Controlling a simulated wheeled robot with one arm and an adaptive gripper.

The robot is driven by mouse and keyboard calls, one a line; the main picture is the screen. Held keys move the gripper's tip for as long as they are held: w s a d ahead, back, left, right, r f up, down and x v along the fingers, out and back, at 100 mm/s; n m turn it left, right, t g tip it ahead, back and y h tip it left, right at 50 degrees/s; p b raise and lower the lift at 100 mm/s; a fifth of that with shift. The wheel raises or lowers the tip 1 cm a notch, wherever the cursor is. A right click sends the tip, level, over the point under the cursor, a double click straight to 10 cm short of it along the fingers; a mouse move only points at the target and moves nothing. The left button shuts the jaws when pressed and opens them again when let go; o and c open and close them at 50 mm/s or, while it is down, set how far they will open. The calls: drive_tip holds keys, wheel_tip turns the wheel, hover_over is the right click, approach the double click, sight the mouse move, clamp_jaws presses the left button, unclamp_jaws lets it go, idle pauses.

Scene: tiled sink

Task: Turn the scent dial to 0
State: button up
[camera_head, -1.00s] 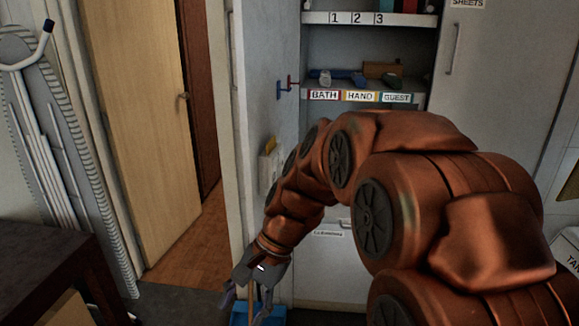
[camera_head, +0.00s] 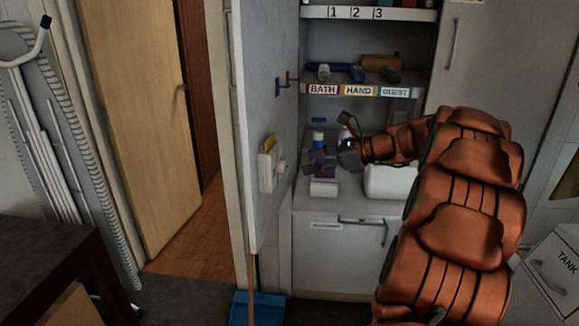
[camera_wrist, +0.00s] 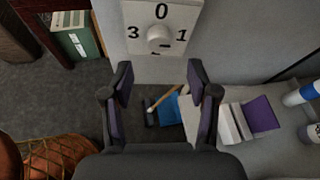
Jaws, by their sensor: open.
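The scent dial is a pale round knob (camera_wrist: 158,38) on a white plate (camera_wrist: 183,16), with 0 above it, 1 to its right and 3 to its left. Which number the knob points to is unclear. In the head view the plate (camera_head: 265,172) is seen edge-on on the inner face of the open cabinet door, with the knob (camera_head: 280,166) sticking out to the right. My gripper (camera_wrist: 160,80) is open and empty, facing the dial in the wrist view. In the head view my gripper (camera_head: 325,160) is right of the knob, apart from it.
The cabinet door (camera_head: 245,120) stands open at the left. Bottles (camera_head: 318,140) and a white box (camera_head: 324,187) stand on the counter behind and below my gripper, with a larger white container (camera_head: 390,182) to the right. A blue dustpan-like object (camera_head: 265,309) lies on the floor.

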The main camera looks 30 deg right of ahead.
sight(282, 167)
drive_tip(key=x, duration=0.7)
drive_tip(key=shift+a, duration=0.1)
drive_tip(key=shift+c, duration=0.4)
clamp_jaws()
